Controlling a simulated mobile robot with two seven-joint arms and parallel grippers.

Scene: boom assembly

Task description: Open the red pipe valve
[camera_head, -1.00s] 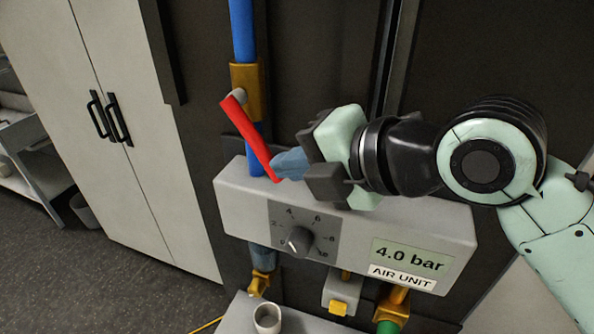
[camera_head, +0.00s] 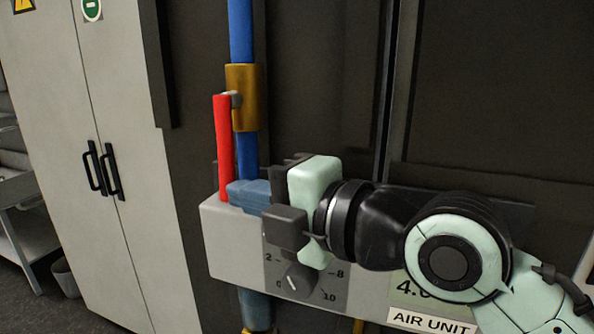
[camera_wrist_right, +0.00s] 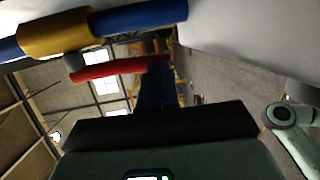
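The red valve lever (camera_head: 223,148) hangs almost straight down beside the blue pipe (camera_head: 241,30), from a pivot on the brass valve body (camera_head: 243,97). My right gripper (camera_head: 238,192) is at the lever's lower end, its blue fingers close together on the lever's right side. They appear to touch it; I see no finger wrapped around it. In the right wrist view, the red lever (camera_wrist_right: 115,70) meets the fingers (camera_wrist_right: 153,90) at its free end. My left gripper is not in view.
The grey air unit box (camera_head: 232,240) with a dial (camera_head: 299,278) lies just below my right gripper. My right wrist covers part of its front and label. A tall cabinet (camera_head: 125,230) stands at the left. A dark panel is behind the pipe.

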